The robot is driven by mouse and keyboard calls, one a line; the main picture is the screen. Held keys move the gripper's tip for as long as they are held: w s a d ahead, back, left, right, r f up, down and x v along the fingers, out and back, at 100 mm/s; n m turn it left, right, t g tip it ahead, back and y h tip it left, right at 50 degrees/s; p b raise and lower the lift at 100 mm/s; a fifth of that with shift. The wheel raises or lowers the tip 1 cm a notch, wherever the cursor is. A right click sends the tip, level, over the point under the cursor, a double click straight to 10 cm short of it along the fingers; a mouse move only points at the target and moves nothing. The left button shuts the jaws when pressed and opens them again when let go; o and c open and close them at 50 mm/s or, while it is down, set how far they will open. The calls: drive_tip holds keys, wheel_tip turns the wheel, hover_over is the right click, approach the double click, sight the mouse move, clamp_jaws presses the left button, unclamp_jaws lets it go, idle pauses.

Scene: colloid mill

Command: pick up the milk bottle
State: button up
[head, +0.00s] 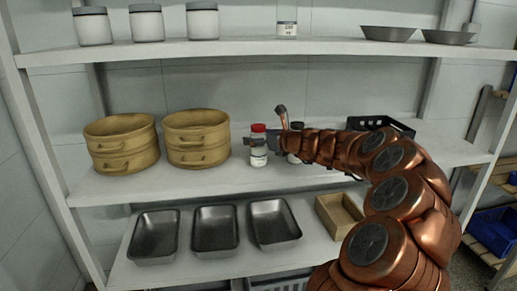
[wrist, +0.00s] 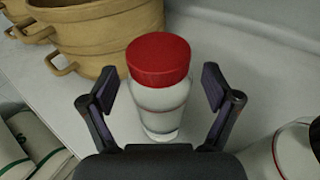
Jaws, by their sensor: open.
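The milk bottle (head: 259,152) is a small clear bottle with white contents and a red cap. It stands upright on the middle shelf, right of the bamboo steamers. In the wrist view the bottle (wrist: 160,87) stands between the two fingers of my gripper (wrist: 160,92), with a gap visible on each side. My gripper is open around it and holds nothing. In the head view my gripper (head: 262,139) reaches in from the right at the height of the bottle's upper part, and partly covers it.
Two bamboo steamers (head: 196,138) stand left of the bottle. Another bottle (wrist: 298,150) stands close on the right. A black crate (head: 381,125) is farther right. Metal trays (head: 215,231) and a wooden box (head: 339,215) are on the shelf below. The upper shelf (head: 240,48) runs overhead.

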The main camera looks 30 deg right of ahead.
drive_tip(key=shift+c, duration=0.2)
drive_tip(key=c, duration=1.4)
drive_tip(key=shift+r, duration=0.15)
